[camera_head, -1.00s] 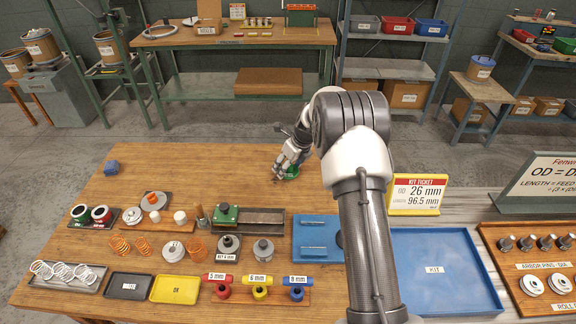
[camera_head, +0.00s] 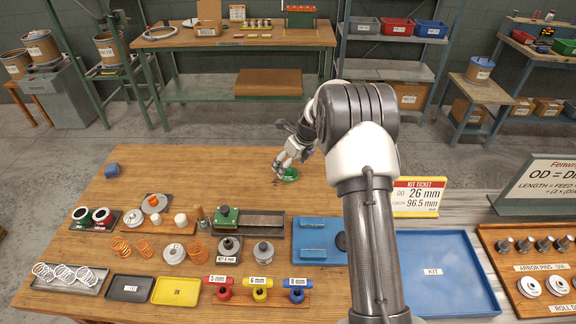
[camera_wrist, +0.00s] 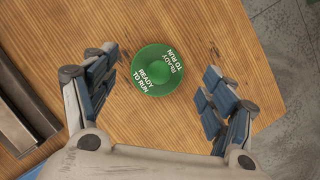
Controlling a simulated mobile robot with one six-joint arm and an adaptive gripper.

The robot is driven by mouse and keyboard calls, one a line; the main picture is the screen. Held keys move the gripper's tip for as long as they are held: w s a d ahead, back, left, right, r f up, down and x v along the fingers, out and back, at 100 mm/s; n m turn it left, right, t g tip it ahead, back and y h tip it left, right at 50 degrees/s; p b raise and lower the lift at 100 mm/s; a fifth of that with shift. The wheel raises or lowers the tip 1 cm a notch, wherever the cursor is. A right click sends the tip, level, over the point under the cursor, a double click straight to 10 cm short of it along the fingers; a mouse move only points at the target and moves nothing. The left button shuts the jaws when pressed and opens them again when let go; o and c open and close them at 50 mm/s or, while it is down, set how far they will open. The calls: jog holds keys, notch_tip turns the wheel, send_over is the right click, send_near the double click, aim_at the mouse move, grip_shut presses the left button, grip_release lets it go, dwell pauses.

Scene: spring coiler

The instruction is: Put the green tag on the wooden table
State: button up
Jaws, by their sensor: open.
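The green tag (camera_wrist: 157,71) is a round disc with a raised knob and white "READY TO RUN" lettering. It lies flat on the wooden table (camera_wrist: 50,40), between and just beyond my open fingers in the wrist view. In the head view the green tag (camera_head: 289,175) sits near the far right part of the wooden table (camera_head: 200,170). My gripper (camera_head: 279,171) is just above it there, partly covering it.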

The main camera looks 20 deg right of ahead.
jog(key=s+a+r+n+p, duration=0.1)
jog(key=s+a+r+n, duration=0.2)
jog(key=r, duration=0.6)
jog(key=s+a+r+n+p, duration=0.1)
jog(key=s+r+n, duration=0.2)
jog(key=s+r, duration=0.35)
jog(key=s+a+r+n, duration=0.6)
jog(key=s+r+n, duration=0.3)
jog(key=s+r, duration=0.15)
jog(key=s+a+n+h, duration=0.1)
jog(key=s+a+n, duration=0.2)
jog(key=s+n, duration=1.3)
jog(key=s, duration=0.7)
jog(key=shift+a+n+h, duration=0.2)
jog(key=shift+n+h, duration=0.1)
jog(key=shift+h, duration=0.1)
